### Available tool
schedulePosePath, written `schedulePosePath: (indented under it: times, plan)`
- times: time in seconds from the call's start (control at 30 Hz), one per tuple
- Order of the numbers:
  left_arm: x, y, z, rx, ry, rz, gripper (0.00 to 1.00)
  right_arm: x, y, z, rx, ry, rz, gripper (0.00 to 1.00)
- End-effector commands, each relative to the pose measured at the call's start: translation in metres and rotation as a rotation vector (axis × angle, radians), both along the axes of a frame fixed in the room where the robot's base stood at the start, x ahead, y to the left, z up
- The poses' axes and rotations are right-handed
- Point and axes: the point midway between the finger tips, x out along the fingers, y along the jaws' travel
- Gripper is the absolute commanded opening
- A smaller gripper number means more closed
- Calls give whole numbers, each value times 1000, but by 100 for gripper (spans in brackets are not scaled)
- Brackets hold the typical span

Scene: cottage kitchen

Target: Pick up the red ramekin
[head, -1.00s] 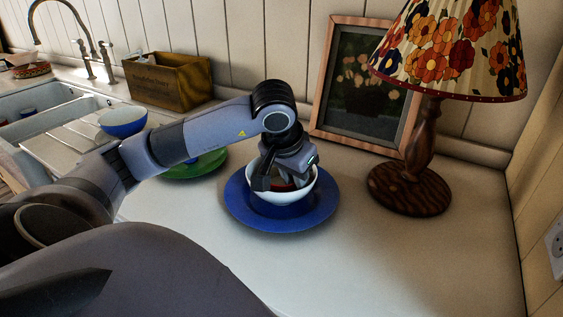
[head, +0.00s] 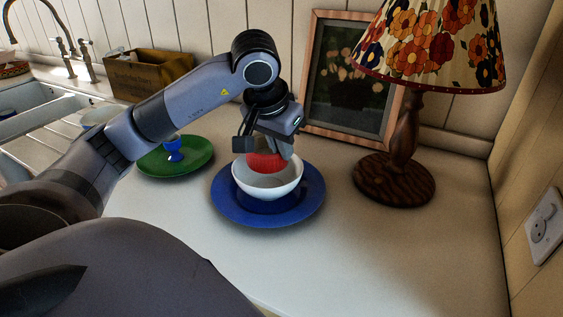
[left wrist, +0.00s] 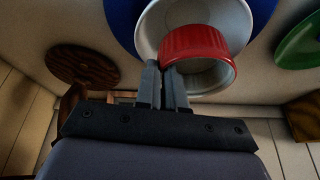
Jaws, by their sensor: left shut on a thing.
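The red ramekin (head: 266,162) is held in my left gripper (head: 265,153), just above the white bowl. In the left wrist view the ramekin (left wrist: 197,42) shows its ribbed red outside and pale inside, with the fingers (left wrist: 162,72) shut on its wall. The white bowl (head: 268,187) is below it and sits on a blue plate (head: 225,204). The bowl hides part of the ramekin's lower side in the head view. My right gripper is not in view.
A green plate (head: 195,165) with a blue egg cup (head: 174,148) is to the left. A lamp (head: 394,180) and a framed picture (head: 350,85) stand at right and behind. A wooden box (head: 150,72) is by the sink. The front counter is clear.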

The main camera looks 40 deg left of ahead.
Motion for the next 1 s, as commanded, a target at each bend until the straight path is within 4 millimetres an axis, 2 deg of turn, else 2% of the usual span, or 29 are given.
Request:
schedulePosePath:
  times: [0.03, 0.2, 0.4, 0.5, 0.7, 1.0]
  plan:
    - [1, 0, 16, -1, -8, 0, 0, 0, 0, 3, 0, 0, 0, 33]
    - [1, 0, 57, -2, -7, -1, 0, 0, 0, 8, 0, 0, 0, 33]
    - [0, 1, 98, 1, -5, 1, 0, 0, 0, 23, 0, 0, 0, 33]
    - [0, 1, 112, 1, -3, 1, 0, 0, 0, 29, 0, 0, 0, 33]
    - [0, 0, 131, 1, -1, 1, 0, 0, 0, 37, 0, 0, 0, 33]
    - [0, 1, 138, 0, 1, 1, 0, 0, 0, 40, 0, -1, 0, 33]
